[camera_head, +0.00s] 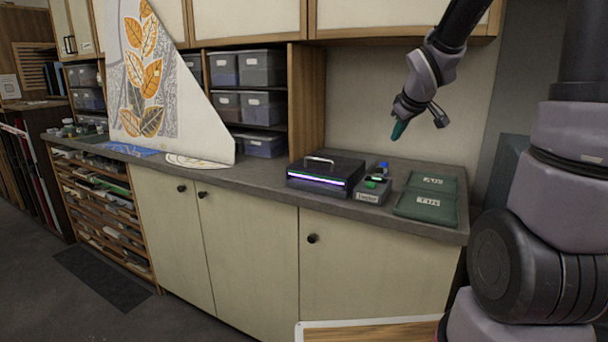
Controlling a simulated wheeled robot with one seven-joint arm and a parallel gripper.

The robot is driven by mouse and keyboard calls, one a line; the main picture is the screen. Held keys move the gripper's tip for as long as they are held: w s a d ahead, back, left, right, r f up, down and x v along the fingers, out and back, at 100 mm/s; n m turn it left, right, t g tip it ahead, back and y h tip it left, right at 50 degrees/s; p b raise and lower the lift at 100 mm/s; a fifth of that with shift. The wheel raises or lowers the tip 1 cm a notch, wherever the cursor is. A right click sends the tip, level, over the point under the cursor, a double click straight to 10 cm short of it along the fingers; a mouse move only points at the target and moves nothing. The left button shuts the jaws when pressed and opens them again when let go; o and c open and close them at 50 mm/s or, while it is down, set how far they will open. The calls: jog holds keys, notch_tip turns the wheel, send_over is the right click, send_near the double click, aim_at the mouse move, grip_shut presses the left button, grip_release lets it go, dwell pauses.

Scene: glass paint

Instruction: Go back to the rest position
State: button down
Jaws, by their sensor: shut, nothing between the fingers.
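My gripper (398,130) hangs in the air above the right part of the counter, its teal tip pointing down. It is shut and empty, well clear of everything below. Under it on the counter (268,184) stand a black box (322,178) with a handle and a glowing violet strip, and a small grey labelled holder (372,190) with blue and green items. Two dark green pads (427,207) with white labels lie to the right.
A large panel with orange leaves (150,80) leans on the counter at the left. Shelves of grey bins (262,68) stand behind. Upper cabinets (250,18) hang over the counter. A wooden board with a white edge (370,333) shows at the bottom.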

jog(key=s+a+r+m+y, duration=0.1)
jog(key=s+r+m, duration=0.3)
jog(key=s, duration=0.8)
jog(key=s+a+r+m+g+y, duration=0.1)
jog(key=s+r+m, duration=0.4)
jog(key=s, duration=0.7)
jog(key=shift+a+r+m, duration=0.15)
jog(key=shift+a+m, duration=0.45)
jog(key=shift+a, duration=0.1)
